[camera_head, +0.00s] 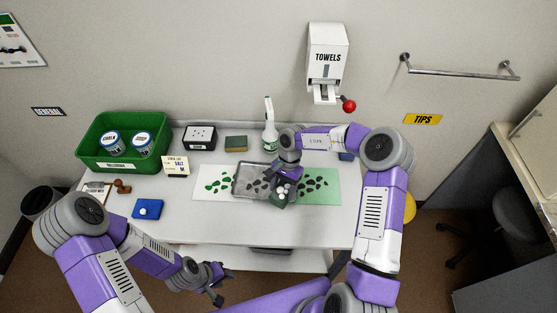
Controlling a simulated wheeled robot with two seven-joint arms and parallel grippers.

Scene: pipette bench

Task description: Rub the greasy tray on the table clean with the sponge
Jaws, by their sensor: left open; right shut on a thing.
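The grey tray (240,190) lies on the table, with dark blotches inside it. My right gripper (281,188) is over the tray's right end, shut on a small dark green thing (277,204) with pale round spots. The gripper hides much of this thing, and I cannot tell whether it touches the tray. A block that looks like a sponge (236,143), green with a brownish side, lies behind the tray, apart from both grippers. My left gripper (217,284) is open and empty, low in front of the table.
A white sheet (205,193) with green blotches and a green sheet (330,195) with dark ones flank the tray. A spray bottle (270,135) stands behind. A green bin (105,160) with jars, a black box (200,137) and a blue block (148,209) are left.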

